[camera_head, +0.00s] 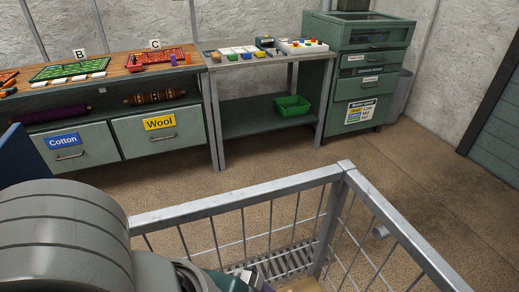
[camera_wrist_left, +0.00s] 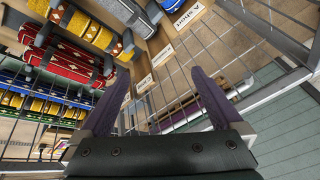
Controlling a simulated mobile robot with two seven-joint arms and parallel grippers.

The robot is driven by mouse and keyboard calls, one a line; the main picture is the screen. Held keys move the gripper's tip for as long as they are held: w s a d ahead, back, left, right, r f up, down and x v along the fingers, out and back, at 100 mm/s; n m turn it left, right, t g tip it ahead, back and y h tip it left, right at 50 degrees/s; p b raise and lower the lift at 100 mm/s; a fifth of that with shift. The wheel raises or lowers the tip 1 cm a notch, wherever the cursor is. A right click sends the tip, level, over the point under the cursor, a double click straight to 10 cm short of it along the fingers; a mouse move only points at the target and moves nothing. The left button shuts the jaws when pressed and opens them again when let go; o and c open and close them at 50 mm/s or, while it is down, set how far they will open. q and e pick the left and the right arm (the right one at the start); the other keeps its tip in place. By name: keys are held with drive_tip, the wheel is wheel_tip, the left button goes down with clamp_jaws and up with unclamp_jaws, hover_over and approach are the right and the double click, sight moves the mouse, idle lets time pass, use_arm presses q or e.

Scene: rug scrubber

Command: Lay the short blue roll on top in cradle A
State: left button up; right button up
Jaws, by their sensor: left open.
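I cannot tell which is the short blue roll. A wooden block with a white label (camera_wrist_left: 187,15) starting with A is at the top centre; whether it marks cradle A is unclear. My left gripper (camera_wrist_left: 160,78) is open and empty, its two dark fingers apart, with thin metal bars beyond. My right gripper is not in view.
In the head view, a metal railing (camera_head: 245,203) with bars stands close in front. Beyond are a bench with Cotton (camera_head: 66,142) and Wool (camera_head: 158,128) drawers, a green bin (camera_head: 292,105) on a shelf and a green cabinet (camera_head: 357,80). The floor between is clear.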

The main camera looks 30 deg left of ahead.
use_arm(q)
drive_tip(key=s+a+r+n+y, duration=0.1)
drive_tip(key=a+n, duration=0.5)
drive_tip(key=n, duration=0.1)
drive_tip(key=s+a+r+n+y, duration=0.2)
drive_tip(key=a+n, duration=0.4)
drive_tip(key=n, duration=0.1)
drive_tip(key=shift+t, duration=0.3)
drive_tip(key=shift+s, duration=0.1)
